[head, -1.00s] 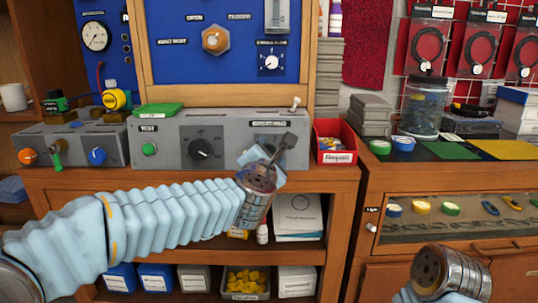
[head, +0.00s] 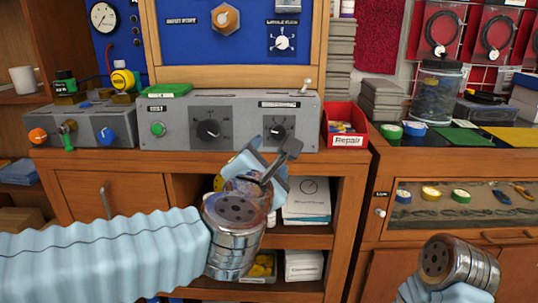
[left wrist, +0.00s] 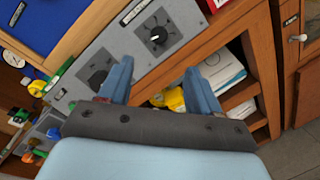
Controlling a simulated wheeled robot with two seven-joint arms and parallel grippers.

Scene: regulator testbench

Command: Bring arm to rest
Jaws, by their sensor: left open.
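My left gripper (head: 270,162) is in front of the grey test box and the shelf below it, with its light blue sleeved arm coming in from the left. In the left wrist view its two blue fingers (left wrist: 161,82) stand wide apart with nothing between them. The grey test box (head: 180,105) has a green button (head: 158,129) and two black dials (head: 208,129). The gripper appears apart from the box. My right arm's metal wrist (head: 447,264) shows at the lower right; its fingers are not visible.
A red Repair bin (head: 346,141) stands right of the test box. A wooden shelf (head: 300,237) below holds white booklets (head: 307,202). A cabinet with a glazed drawer (head: 460,222) is at the right. A grey valve block (head: 82,150) sits at the left.

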